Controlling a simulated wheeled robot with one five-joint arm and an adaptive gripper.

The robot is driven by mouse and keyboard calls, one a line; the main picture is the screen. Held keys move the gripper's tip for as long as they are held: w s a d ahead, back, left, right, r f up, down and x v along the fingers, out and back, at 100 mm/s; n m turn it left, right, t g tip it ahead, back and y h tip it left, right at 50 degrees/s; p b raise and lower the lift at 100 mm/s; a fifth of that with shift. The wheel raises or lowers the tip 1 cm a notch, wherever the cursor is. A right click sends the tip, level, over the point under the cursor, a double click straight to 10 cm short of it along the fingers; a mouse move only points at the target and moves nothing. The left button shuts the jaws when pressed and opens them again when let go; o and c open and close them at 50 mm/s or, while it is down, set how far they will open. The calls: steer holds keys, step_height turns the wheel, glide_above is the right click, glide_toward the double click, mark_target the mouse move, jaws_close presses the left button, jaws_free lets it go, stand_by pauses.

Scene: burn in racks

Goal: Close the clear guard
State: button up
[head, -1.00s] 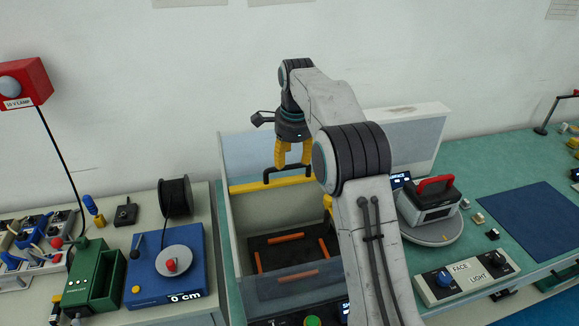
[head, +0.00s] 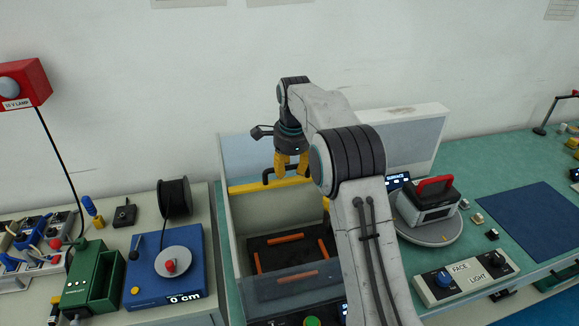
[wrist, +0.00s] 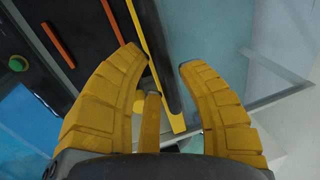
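The clear guard (head: 240,153) stands raised at the back of an open box. A yellow bar (head: 245,187) runs along its lower edge and carries a black handle (head: 266,177). My gripper (head: 291,172) points down at the handle. In the wrist view my gripper (wrist: 158,62) is open, with the black handle (wrist: 160,50) passing between its yellow fingers. The yellow bar (wrist: 143,35) lies just beside the handle. I cannot tell whether either finger touches the handle.
The box has a dark floor (head: 290,248) with orange strips and a clear front wall (head: 285,287). A blue device (head: 190,275) stands to its left. A red-handled unit (head: 428,205) sits on a round plate to the right. My arm hides part of the box's right side.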

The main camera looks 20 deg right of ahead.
jaws_close()
steer(key=shift+s+f, duration=0.15)
stand_by(0.4)
